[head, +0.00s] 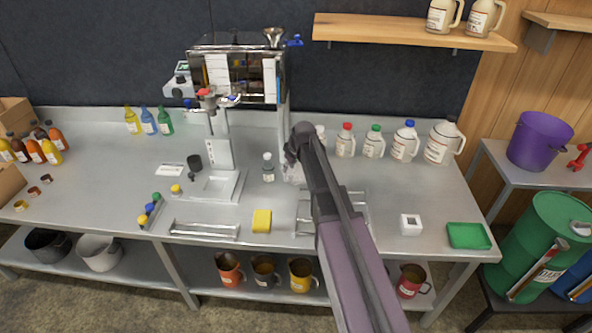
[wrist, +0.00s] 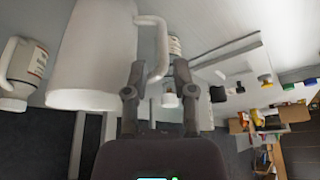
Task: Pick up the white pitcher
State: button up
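The white pitcher (wrist: 92,50) fills the upper left of the wrist view, plain and smooth, with a curved white handle. In the head view only a whitish part of the pitcher (head: 293,173) shows; my arm hides the rest. My gripper (wrist: 159,66) is at the handle with its fingers apart. The handle's lower end shows between the two fingers, and I see no finger closed on it. In the head view my gripper (head: 298,143) is above the steel bench, right of the bottling stand.
Several labelled jugs (head: 373,142) stand along the back right of the steel bench (head: 110,180). A small bottle (head: 268,168) stands left of my gripper. A yellow sponge (head: 262,220), a wire rack (head: 303,212) and a green tray (head: 468,236) lie near the front.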

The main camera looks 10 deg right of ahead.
aim_at(285, 174)
jog(key=shift+b+x, duration=2.35)
jog(key=shift+x, duration=0.25)
jog(key=shift+s+a, duration=0.1)
jog(key=shift+a, duration=0.05)
grip_shut()
